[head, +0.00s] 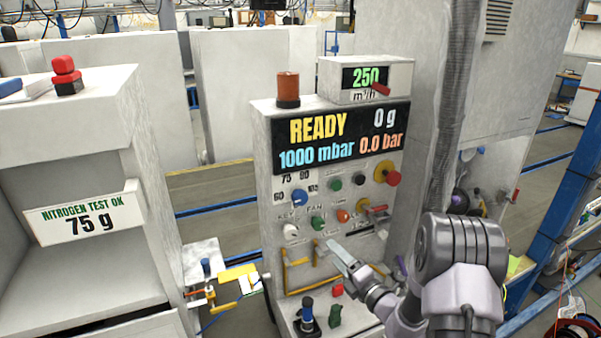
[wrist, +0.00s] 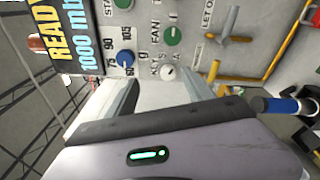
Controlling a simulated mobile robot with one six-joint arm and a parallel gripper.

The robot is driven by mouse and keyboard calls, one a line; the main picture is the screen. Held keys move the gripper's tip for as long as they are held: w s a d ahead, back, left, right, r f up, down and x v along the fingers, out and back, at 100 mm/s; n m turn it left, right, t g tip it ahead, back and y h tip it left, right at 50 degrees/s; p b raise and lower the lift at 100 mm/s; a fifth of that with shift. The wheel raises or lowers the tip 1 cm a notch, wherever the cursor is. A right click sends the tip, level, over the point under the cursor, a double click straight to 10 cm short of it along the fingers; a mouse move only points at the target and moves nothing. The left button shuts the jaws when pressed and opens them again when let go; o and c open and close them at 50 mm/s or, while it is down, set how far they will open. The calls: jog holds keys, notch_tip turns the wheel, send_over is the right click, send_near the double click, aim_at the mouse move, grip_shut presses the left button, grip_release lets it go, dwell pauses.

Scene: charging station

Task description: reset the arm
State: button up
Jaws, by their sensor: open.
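My gripper (head: 337,252) is in front of the lower part of the charging station's control panel (head: 266,222) in the head view. Its two pale fingers stand apart, and nothing shows between them in the wrist view (wrist: 165,92). A white knob (wrist: 168,72) lies just beyond the fingers there; this knob also shows at the panel's left in the head view (head: 291,232). The station's display (head: 340,138) reads READY, 0 g, 1000 mbar and 0.0 bar. Whether the fingers touch the panel cannot be told.
Yellow handles (head: 300,262) stick out of the panel near my gripper. A blue knob (head: 298,199) and a red-and-yellow button (head: 388,173) are higher up. A white cabinet (head: 100,130) stands at the left.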

jog(key=s+a+r+n+g+y+b, duration=0.3)
jog(key=s+a+r+n+g, duration=0.25)
jog(key=s+a+n, duration=0.35)
jog(key=s+a+r+n+g+y+b, duration=0.2)
jog(key=s+a+r+n+g+y, duration=0.15)
jog(key=s+a+n+g, duration=0.55)
jog(key=s+n+t+h+b, duration=0.1)
jog(key=s+n+h+b, duration=0.15)
jog(key=s+n, duration=0.5)
jog(key=s+d+f+n+t+h+b, duration=0.3)
jog(key=s+d+n+h, duration=0.6)
jog(key=n, duration=0.7)
jog(key=s+d+f, duration=0.1)
jog(key=s+d, duration=0.1)
jog(key=shift+s+d+h, duration=0.25)
jog(key=shift+d+h, duration=0.05)
jog(key=shift+d, duration=0.05)
